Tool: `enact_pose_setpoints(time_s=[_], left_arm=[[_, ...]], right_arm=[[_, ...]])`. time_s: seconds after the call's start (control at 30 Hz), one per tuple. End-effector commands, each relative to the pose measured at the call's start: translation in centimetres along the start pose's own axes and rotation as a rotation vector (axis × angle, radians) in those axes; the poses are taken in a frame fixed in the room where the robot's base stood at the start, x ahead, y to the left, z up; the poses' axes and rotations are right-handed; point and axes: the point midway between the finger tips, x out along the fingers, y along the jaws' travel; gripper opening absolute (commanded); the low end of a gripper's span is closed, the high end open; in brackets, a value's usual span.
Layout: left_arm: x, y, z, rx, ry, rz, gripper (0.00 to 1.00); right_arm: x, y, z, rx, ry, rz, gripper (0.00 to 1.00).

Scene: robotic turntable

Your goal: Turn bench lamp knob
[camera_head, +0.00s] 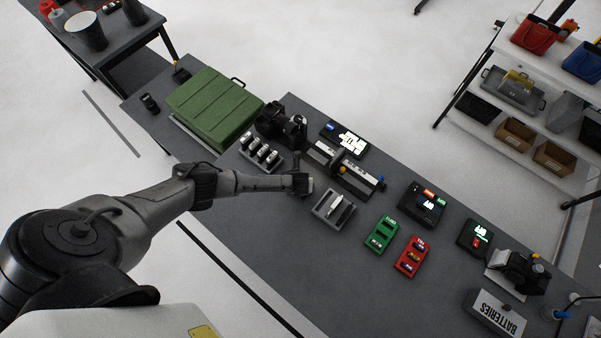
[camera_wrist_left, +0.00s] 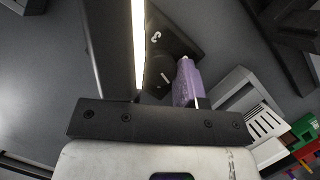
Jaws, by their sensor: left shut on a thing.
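The bench lamp shows in the left wrist view as a long dark bar (camera_wrist_left: 108,45) with a bright lit strip (camera_wrist_left: 139,45) along its edge. Below it is a black base (camera_wrist_left: 180,42) with small white marks. A dark round knob (camera_wrist_left: 158,72) sits on this base, partly hidden by the lamp bar. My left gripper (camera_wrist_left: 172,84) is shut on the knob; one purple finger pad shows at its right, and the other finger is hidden. In the head view my left gripper (camera_head: 303,184) is over the bench, and covers most of the lamp. My right gripper is not in view.
A grey tray (camera_head: 321,211) with a white item lies just right of the gripper. A rack of small bottles (camera_head: 262,150) and a green case (camera_head: 214,108) are to the left. Green (camera_head: 381,234) and red (camera_head: 412,257) trays stand further right. The bench front is clear.

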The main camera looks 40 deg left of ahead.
Motion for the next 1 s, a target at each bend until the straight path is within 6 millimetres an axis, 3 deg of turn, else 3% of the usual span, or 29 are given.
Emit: enact_pose_setpoints(time_s=[0.23,0.27,0.5,0.83,1.0], left_arm=[[0.0,0.0,0.0,-0.001,0.000,0.000,0.10],[0.0,0.0,0.0,-0.001,0.000,0.000,0.34],[0.0,0.0,0.0,-0.001,0.000,0.000,0.57],[-0.2,0.0,0.0,-0.001,0.000,0.000,0.59],[-1.8,0.1,0.1,-0.001,0.000,-0.001,0.59]], right_arm=[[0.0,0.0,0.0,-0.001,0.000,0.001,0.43],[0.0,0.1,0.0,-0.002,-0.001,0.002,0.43],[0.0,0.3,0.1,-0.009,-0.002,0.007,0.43],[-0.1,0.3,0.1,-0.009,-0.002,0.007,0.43],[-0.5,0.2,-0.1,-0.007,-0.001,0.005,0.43]])
